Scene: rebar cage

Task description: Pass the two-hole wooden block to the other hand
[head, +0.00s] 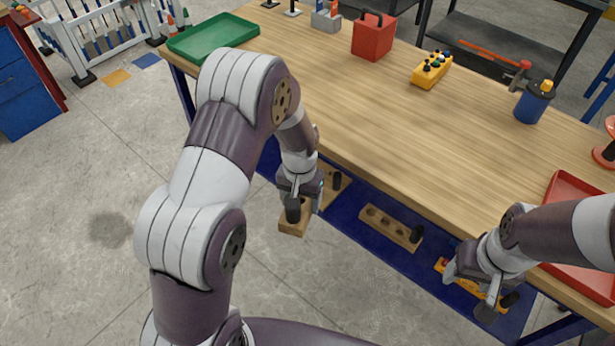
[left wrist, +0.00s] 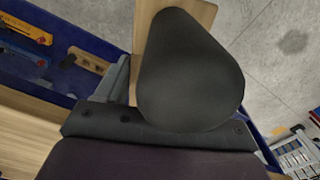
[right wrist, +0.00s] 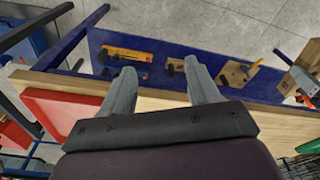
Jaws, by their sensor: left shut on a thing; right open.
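The wooden block (head: 292,226) hangs below my left gripper (head: 298,193), in front of the bench's lower shelf. My left gripper is shut on it. A black cylinder stands against the block in the head view. In the right wrist view the held block (right wrist: 304,82) shows at the right edge. My right gripper (head: 468,290) is open and empty, well to the right of the block, by the bench's front edge.
The wooden bench top (head: 400,130) lies behind both grippers. The blue lower shelf (head: 365,215) holds a long holed block (head: 390,226), a yellow item (head: 462,281) and another wooden block (head: 330,190). A red tray (head: 575,190) is near my right arm. Floor in front is clear.

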